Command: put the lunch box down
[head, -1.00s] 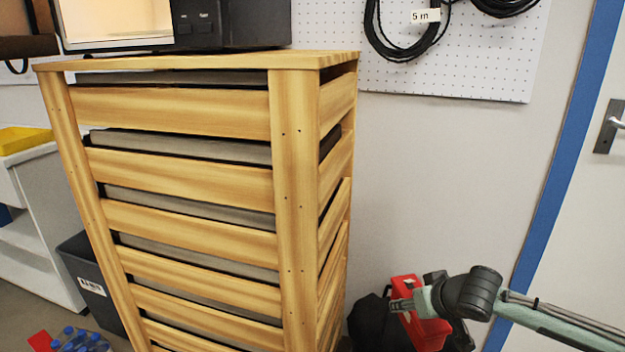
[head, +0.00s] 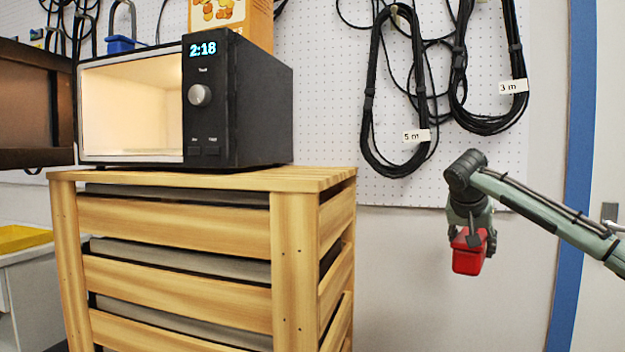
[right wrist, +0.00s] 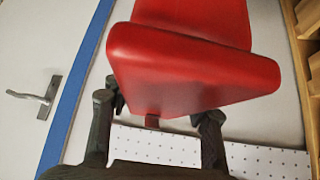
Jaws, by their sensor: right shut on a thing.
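The red lunch box (head: 468,256) hangs in the air in the head view, right of the wooden rack and in front of the wall. My right gripper (head: 474,238) is shut on it from above. In the right wrist view the red lunch box (right wrist: 190,75) fills the upper middle, between the two fingers of my right gripper (right wrist: 158,118). Part of the box is out of that frame. My left gripper is not in view.
A wooden slatted rack (head: 295,262) stands at the left. A black microwave (head: 238,110) with a lit inside sits on its top, with an orange box (head: 232,14) above it. Black cable coils (head: 368,110) hang on the pegboard. A door (head: 605,150) is at the far right.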

